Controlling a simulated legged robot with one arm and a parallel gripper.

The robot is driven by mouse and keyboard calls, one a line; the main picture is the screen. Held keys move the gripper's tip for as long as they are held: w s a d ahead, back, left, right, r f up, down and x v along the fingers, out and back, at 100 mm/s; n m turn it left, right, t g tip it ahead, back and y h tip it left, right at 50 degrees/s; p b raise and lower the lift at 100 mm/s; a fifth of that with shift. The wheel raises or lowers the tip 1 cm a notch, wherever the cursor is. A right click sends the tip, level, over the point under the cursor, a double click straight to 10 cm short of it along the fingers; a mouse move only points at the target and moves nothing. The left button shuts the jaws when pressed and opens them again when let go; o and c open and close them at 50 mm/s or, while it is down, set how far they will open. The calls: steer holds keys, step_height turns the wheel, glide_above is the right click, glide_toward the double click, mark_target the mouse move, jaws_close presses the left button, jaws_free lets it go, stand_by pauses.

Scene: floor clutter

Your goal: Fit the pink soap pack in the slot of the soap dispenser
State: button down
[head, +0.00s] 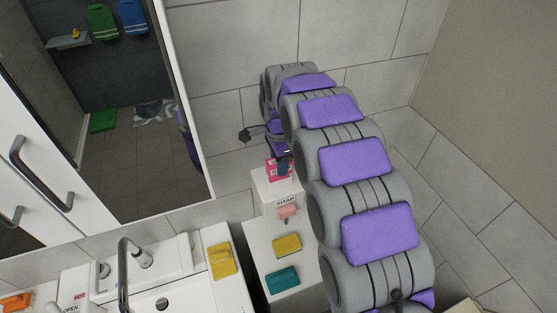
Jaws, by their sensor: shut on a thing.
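The pink soap pack (275,172) is at the top of the white soap dispenser (275,187), which bears the word SOAP on its front. My gripper (284,160) is shut on the pack from above, and its fingers hide part of it. The pack looks upright at the dispenser's top. I cannot tell how far it sits inside the slot, because the slot is hidden. A pink piece (287,211) shows at the dispenser's lower front.
A white ledge below the dispenser holds a yellow sponge (287,245) and a teal sponge (282,279). A sink with a curved faucet (123,270) and a yellow item (222,260) are to the left. A mirror cabinet (120,110) hangs at left. Tiled wall stands behind.

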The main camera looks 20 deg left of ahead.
steer(key=shift+f, duration=1.05)
steer(key=c, duration=0.6)
jaws_free()
steer(key=shift+o, duration=0.2)
step_height(320, 180, up, 17)
steer(key=shift+p, duration=0.35)
steer(key=shift+r, duration=0.1)
